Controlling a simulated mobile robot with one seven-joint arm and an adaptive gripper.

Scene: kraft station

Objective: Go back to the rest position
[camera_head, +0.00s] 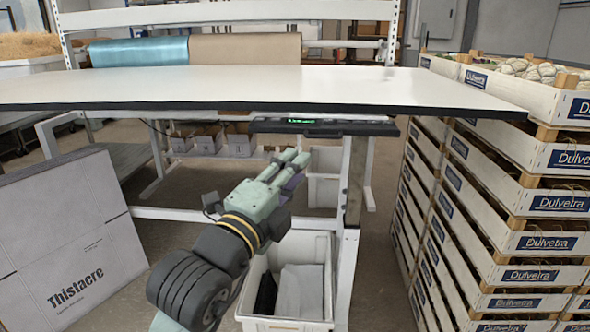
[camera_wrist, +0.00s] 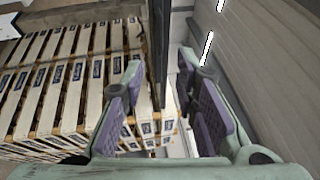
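My gripper (camera_head: 290,160) is at the end of my arm, low in front of the table and below the level of its top. It points away from me towards the table frame. In the wrist view my gripper (camera_wrist: 160,75) shows two green fingers with purple pads, spread apart. Nothing is held between them. The dark edge of the table (camera_wrist: 158,45) shows beyond the gap between the fingers.
The white table top (camera_head: 270,88) spans the view above my gripper. A control panel (camera_head: 325,127) hangs under its front edge. A white bin (camera_head: 297,245) stands below. Stacked crates (camera_head: 520,205) rise at the right. A Thistacre box (camera_head: 75,235) stands at the left.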

